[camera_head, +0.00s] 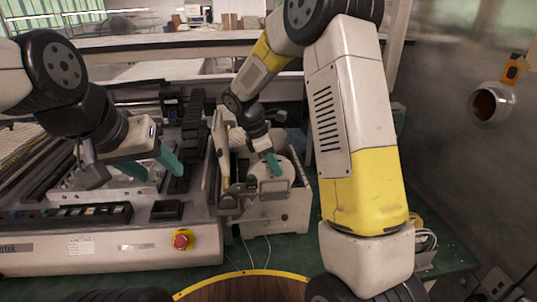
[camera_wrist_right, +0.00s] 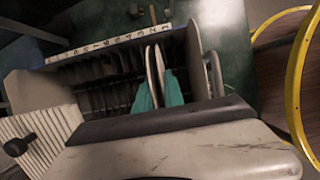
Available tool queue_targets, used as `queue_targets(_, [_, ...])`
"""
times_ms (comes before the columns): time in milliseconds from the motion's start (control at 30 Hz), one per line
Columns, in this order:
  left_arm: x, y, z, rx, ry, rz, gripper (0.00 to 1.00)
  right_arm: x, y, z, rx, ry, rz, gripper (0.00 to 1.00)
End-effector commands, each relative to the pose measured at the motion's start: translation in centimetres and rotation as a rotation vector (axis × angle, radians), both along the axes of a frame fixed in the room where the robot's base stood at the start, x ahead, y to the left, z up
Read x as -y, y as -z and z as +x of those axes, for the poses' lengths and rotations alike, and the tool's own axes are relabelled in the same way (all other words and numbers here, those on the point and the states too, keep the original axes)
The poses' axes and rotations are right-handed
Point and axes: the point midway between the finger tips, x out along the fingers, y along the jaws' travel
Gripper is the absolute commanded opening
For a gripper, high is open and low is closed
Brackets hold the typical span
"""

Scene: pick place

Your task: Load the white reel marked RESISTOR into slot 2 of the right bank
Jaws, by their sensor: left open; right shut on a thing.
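My right gripper (camera_wrist_right: 158,92) is shut on a white reel (camera_wrist_right: 152,68), seen nearly edge-on between its teal fingers in the right wrist view. The reel stands over or within the right part of a slotted rack (camera_wrist_right: 197,58); its lower edge is hidden, so I cannot tell how deep it sits. No RESISTOR marking is readable. In the head view, my right gripper (camera_head: 272,163) is at the white rack (camera_head: 272,213), with the pale round reel (camera_head: 285,172) partly behind its finger. My left gripper (camera_head: 153,164) is open and empty above the machine at left.
A numbered strip (camera_wrist_right: 115,41) runs along the rack's edge; many dark slots look empty. Another pale disc edge (camera_wrist_right: 214,74) shows beyond the rack's right wall. The machine has a red stop button (camera_head: 182,239). A round wooden top with yellow rim (camera_head: 240,289) is in front.

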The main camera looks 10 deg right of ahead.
Motion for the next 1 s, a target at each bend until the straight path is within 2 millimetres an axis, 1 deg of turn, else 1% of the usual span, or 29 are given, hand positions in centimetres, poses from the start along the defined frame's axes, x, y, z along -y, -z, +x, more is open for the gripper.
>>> queue_targets(33, [0.0, 0.0, 0.0, 0.000, 0.000, 0.000, 0.53, 0.0, 0.6, 0.0, -0.003, -0.001, -0.001, 0.00])
queue_targets(567, [0.0, 0.0, 0.0, 0.000, 0.000, 0.000, 0.53, 0.0, 0.9, -0.1, -0.001, -0.001, 0.000, 0.00])
queue_targets(1000, [0.0, 0.0, 0.0, 0.000, 0.000, 0.000, 0.53, 0.0, 2.9, 0.0, -0.002, -0.001, -0.001, 0.00])
